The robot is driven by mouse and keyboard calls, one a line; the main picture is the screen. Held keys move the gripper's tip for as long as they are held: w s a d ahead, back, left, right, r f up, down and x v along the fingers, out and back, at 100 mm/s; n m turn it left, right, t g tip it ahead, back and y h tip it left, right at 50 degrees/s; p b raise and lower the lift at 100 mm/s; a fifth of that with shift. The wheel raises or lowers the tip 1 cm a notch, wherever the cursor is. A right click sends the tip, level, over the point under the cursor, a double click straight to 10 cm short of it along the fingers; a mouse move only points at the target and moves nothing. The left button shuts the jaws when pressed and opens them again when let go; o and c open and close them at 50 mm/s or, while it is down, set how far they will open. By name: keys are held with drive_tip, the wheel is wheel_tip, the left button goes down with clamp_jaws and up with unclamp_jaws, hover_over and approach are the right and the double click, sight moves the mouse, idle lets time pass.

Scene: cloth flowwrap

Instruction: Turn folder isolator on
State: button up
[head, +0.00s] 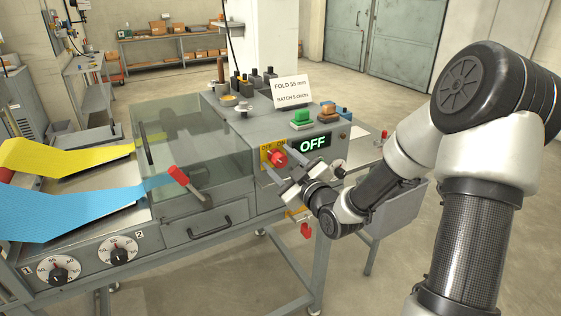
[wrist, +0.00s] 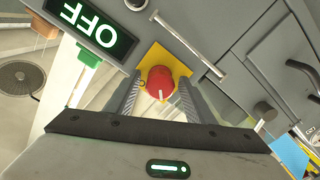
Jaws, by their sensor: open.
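The folder isolator is a red rotary knob (head: 278,157) on a yellow plate on the machine's front panel. In the wrist view the red knob (wrist: 160,80) has a white pointer mark, and the yellow plate (wrist: 178,62) shows around it. A display (head: 312,142) beside it reads OFF in green letters; it appears upside down in the wrist view (wrist: 90,22). My gripper (head: 281,166) is open at the front panel. In the wrist view its two fingers (wrist: 158,92) lie on either side of the knob, with gaps showing. I cannot tell whether the fingertips touch it.
A red-handled lever (head: 179,175) stands left of the panel, near yellow (head: 70,158) and blue cloth (head: 80,205). A drawer handle (head: 209,228) juts out below. Green (head: 301,118) and brown blocks sit on top by a sign (head: 291,91). Another red handle (head: 306,230) hangs under the panel.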

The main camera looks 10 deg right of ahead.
drive_tip(key=c, duration=1.1)
drive_tip(key=shift+o, duration=0.2)
drive_tip(key=shift+m, duration=0.4)
drive_tip(key=m, duration=0.3)
drive_tip(key=shift+m, duration=0.4)
drive_tip(key=m, duration=0.4)
drive_tip(key=shift+d+p, duration=0.1)
drive_tip(key=shift+p, duration=0.25)
drive_tip(key=m+p, duration=0.1)
drive_tip(key=m, duration=0.4)
drive_tip(key=m+p, duration=0.2)
drive_tip(key=m, duration=0.2)
drive_tip(key=shift+m, duration=0.3)
